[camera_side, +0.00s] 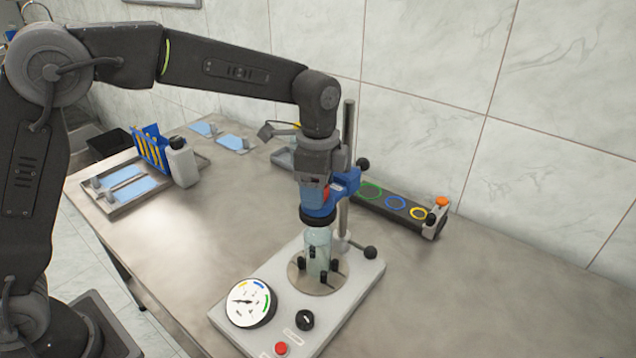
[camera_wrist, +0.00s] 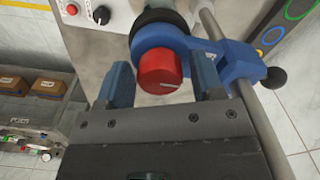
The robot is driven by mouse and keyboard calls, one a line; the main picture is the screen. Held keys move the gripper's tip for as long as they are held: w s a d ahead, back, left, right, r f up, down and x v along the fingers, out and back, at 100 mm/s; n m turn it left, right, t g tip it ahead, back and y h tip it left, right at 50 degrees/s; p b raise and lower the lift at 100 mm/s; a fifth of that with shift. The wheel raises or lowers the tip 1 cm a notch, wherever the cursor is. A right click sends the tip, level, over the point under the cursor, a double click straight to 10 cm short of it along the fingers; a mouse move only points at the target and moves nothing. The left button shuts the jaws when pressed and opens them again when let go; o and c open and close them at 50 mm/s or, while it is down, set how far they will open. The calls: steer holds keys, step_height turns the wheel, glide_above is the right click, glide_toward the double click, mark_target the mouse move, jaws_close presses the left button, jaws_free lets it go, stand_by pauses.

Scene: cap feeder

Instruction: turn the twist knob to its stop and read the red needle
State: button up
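In the wrist view a red twist knob (camera_wrist: 157,72) with a white line on its face sits on a blue bracket (camera_wrist: 185,40). My gripper (camera_wrist: 160,66) has its fingers on either side of the knob, with a visible gap at each side. In the side view my gripper (camera_side: 322,188) points down over the blue head (camera_side: 320,203), above a black chuck (camera_side: 318,217); the knob is mostly hidden there. A round white dial (camera_side: 249,303) with coloured arcs is on the base. Its dark marks are too small to tell a red needle.
A clear bottle (camera_side: 317,246) stands under the chuck among black pegs. A metal column (camera_side: 345,170) stands close behind my gripper. The base (camera_side: 345,300) carries a black knob (camera_side: 304,319) and a red button (camera_side: 281,348). A ringed rail (camera_side: 395,203) lies behind.

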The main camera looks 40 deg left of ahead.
steer(key=c, duration=0.7)
steer(key=m, duration=0.4)
steer(key=shift+m, duration=0.4)
steer(key=m, duration=0.5)
steer(key=o, duration=0.8)
steer(key=n, duration=0.3)
steer(key=shift+n, duration=0.3)
steer(key=n, duration=0.4)
steer(key=shift+n, duration=0.3)
